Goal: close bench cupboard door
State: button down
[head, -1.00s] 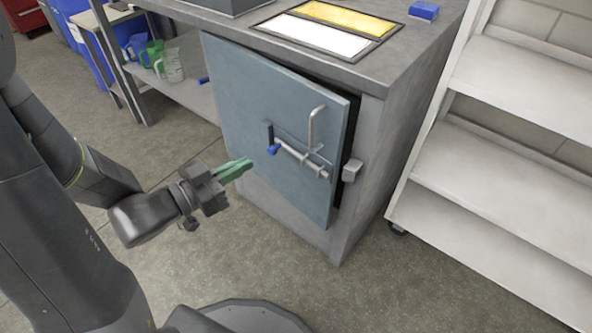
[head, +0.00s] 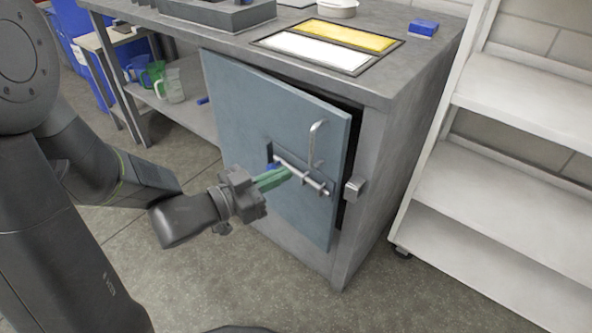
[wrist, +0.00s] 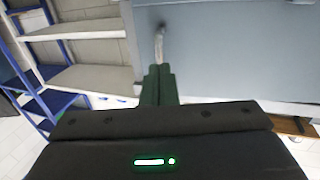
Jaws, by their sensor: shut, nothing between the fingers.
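The blue-grey cupboard door (head: 262,118) stands slightly ajar on the grey bench cupboard, with a dark gap along its top and right edges. It carries an upright metal handle (head: 314,143) and a sliding bolt (head: 303,176) with a blue knob. A grey catch block (head: 354,188) sits on the frame to the right. My gripper (head: 281,176) is shut and empty, its green fingers in front of the door at the bolt, partly hiding the blue knob. In the wrist view the closed fingers (wrist: 159,84) point at the door (wrist: 225,50); I cannot tell whether they touch it.
A white shelf rack (head: 500,170) stands close on the right. On the bench top are a yellow-and-white framed panel (head: 325,46) and a blue block (head: 423,28). Jugs (head: 155,75) stand on a low shelf at left. The floor before the door is clear.

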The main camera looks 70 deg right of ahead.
aim_at(323, 151)
jog(key=b+x, duration=0.1)
jog(key=x, duration=0.3)
jog(key=shift+s+d, duration=0.1)
jog(key=shift+d, duration=0.15)
jog(key=shift+d, duration=0.1)
jog(key=p+x, duration=0.1)
jog(key=x, duration=0.4)
jog(key=shift+d+r, duration=0.15)
jog(key=shift+d, duration=0.1)
jog(key=shift+d+r, duration=0.2)
jog(key=shift+a, duration=0.1)
